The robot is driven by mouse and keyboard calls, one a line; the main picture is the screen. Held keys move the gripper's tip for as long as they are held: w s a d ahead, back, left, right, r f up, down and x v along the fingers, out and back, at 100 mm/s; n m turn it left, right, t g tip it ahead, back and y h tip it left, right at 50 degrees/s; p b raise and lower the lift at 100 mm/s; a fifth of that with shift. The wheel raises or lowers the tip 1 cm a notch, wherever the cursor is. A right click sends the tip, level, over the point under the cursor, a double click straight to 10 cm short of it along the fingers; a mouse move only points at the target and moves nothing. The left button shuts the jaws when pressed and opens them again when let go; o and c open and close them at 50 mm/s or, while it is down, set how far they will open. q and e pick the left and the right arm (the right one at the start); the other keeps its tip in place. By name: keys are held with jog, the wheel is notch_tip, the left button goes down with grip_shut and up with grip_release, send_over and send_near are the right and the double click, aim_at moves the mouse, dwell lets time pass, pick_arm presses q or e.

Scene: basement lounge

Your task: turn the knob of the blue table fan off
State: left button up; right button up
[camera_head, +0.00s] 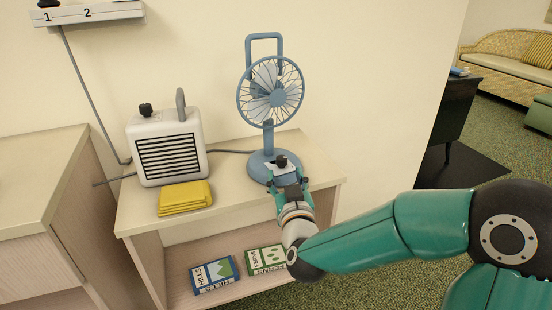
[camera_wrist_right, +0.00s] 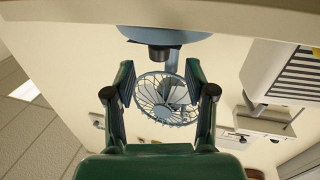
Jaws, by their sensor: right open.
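The blue table fan (camera_head: 277,98) stands on the cabinet top, with a round caged head, a post and a round base (camera_head: 258,169). Its black knob (camera_head: 281,160) sits on a light plate at the front of the base. My right gripper (camera_head: 288,181) is open just in front of the knob. In the right wrist view, which looks upside down, the knob (camera_wrist_right: 159,53) shows between and beyond the open fingers (camera_wrist_right: 160,72), apart from both. The fan's cage (camera_wrist_right: 167,98) shows behind. My left gripper is not in view.
A white heater (camera_head: 166,148) with a black knob and a folded yellow cloth (camera_head: 184,198) stand left on the cabinet top (camera_head: 232,191). Books (camera_head: 214,274) lie on the shelf below. A power strip (camera_head: 88,12) is on the wall. Cables run behind the heater.

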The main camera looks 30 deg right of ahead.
aim_at(282, 166)
jog(key=x, duration=0.7)
jog(key=shift+w+b, duration=0.2)
jog(key=shift+b, duration=0.1)
